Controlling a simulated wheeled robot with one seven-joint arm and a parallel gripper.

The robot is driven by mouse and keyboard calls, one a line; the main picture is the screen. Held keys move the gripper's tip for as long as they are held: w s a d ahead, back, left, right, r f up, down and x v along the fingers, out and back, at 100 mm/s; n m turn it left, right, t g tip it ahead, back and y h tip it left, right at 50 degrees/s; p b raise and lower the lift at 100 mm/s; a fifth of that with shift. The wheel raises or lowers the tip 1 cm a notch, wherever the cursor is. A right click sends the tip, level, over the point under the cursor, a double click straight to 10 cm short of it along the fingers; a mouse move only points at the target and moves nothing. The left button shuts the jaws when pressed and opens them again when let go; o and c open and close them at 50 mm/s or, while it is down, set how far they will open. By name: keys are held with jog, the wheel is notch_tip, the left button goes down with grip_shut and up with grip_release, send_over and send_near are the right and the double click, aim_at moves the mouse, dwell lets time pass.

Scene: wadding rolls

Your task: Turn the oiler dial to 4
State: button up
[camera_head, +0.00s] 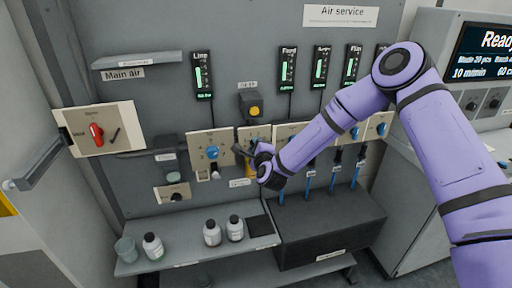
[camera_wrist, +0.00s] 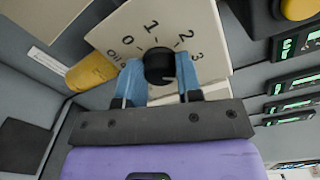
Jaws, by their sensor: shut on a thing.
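The oiler dial (camera_wrist: 159,64) is a black round knob on a cream plate (camera_wrist: 190,22) marked "Oil" in the wrist view. The numbers 0, 1, 2 and 3 show around it; I see no 4, and the plate's lower part is hidden. My gripper (camera_wrist: 160,78) has its two blue fingers shut on the dial, one on each side. I cannot make out the dial's pointer. In the head view my gripper (camera_head: 250,152) is at the oiler plate (camera_head: 246,132) and hides most of it.
A yellow cylinder (camera_wrist: 92,72) is beside the plate. A yellow button (camera_head: 254,110) sits just above it. A plate with a blue knob (camera_head: 211,153) is close on the left. Bottles (camera_head: 212,233) stand on the shelf below. A red-handled main air valve (camera_head: 96,134) is at far left.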

jog(key=m, duration=0.6)
jog(key=shift+d+f, duration=0.1)
jog(key=shift+m, duration=0.3)
dwell(0.4)
jog(key=o, duration=0.9)
jog(key=shift+o, duration=0.2)
jog(key=v, duration=1)
jog(key=shift+s+d, duration=0.2)
jog(key=shift+s, duration=0.15)
